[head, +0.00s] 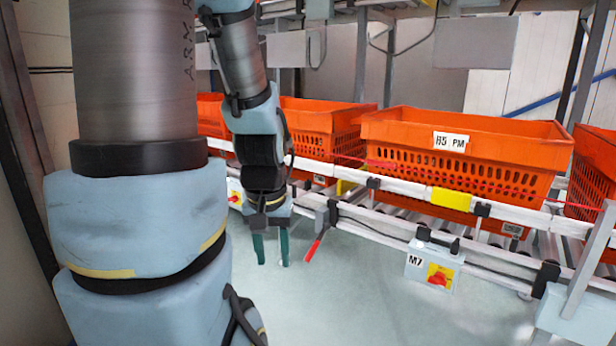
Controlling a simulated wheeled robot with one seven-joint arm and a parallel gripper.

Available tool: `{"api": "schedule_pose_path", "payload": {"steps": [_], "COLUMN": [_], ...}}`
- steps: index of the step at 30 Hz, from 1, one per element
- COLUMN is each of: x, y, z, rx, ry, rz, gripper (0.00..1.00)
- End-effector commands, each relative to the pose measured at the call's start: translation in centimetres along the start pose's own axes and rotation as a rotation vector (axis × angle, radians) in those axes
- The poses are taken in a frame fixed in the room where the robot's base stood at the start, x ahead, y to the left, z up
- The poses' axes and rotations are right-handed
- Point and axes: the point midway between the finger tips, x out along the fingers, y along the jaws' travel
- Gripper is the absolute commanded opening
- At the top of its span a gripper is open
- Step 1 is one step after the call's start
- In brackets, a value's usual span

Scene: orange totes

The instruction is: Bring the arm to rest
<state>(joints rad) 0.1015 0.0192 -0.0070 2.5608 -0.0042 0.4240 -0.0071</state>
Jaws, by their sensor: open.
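My gripper (271,248) hangs at the end of my arm, left of the picture's middle. Its two dark green fingers point down and stand apart, with nothing between them. It is in front of the conveyor rail, above the pale floor. My arm comes down from the top of the picture, and its wrist covers part of the totes behind it.
A red lever (313,249) is close to the right of my gripper. A switch box (433,271) marked "M7" hangs on the rail (400,238). The floor (380,310) in front is clear.

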Motion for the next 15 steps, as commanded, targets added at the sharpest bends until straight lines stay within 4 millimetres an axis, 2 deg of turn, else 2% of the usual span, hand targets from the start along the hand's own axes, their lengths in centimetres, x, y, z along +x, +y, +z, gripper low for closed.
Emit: {"api": "schedule_pose_path", "payload": {"steps": [1, 5, 15], "x": [-2.3, -6.0, -16.7], "y": [0.0, 0.0, 0.1], "z": [-0.3, -0.9, -2.4], "rx": [0.000, 0.001, 0.002], "ry": [0.000, 0.001, 0.001], "rz": [0.000, 0.000, 0.000], "gripper": [0.45, 0.45, 0.45]}}
